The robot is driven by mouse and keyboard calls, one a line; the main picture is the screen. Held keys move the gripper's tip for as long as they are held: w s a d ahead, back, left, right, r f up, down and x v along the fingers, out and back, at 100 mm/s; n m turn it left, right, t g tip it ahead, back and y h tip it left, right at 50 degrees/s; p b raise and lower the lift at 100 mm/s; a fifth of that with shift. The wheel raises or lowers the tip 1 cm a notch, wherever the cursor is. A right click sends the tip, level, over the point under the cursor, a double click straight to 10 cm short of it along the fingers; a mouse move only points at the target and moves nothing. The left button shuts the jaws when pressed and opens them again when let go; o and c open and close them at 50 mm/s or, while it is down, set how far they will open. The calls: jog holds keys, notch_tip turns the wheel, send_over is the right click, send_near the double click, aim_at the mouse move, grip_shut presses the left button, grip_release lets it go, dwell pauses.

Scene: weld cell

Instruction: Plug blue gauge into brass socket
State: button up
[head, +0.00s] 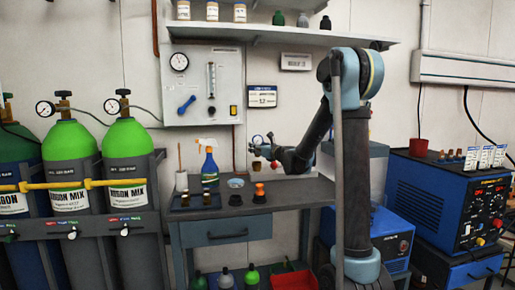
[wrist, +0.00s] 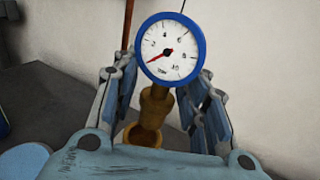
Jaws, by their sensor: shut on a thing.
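The blue gauge (wrist: 172,47) has a blue rim, a white dial and a red needle. Its brass stem (wrist: 157,102) runs down between the fingers of my gripper (wrist: 160,100), which is shut on the gauge. In the head view the gauge (head: 257,140) is small, at the end of my gripper (head: 262,151) above the bench. A brass cup-like piece with a dark opening (wrist: 143,136) shows just below the stem in the wrist view and looks like the brass socket. I cannot tell whether the stem touches it or sits in it.
The grey bench (head: 300,192) carries a spray bottle (head: 209,164), an orange-and-black item (head: 259,191), a dark cup (head: 235,200) and a tray with small brass parts (head: 195,202). Green gas cylinders (head: 127,148) stand left. A blue welding machine (head: 440,200) stands right.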

aim_at(256, 155)
jog(key=shift+s+a+f, duration=0.1)
jog(key=shift+f, duration=0.95)
jog(key=shift+a+f, duration=0.1)
jog(key=shift+f, duration=0.9)
jog(key=shift+f, duration=0.5)
jog(key=o, duration=1)
jog(key=shift+o, duration=0.2)
jog(key=shift+d, duration=0.1)
jog(key=v, duration=1.1)
jog(key=shift+f, duration=0.1)
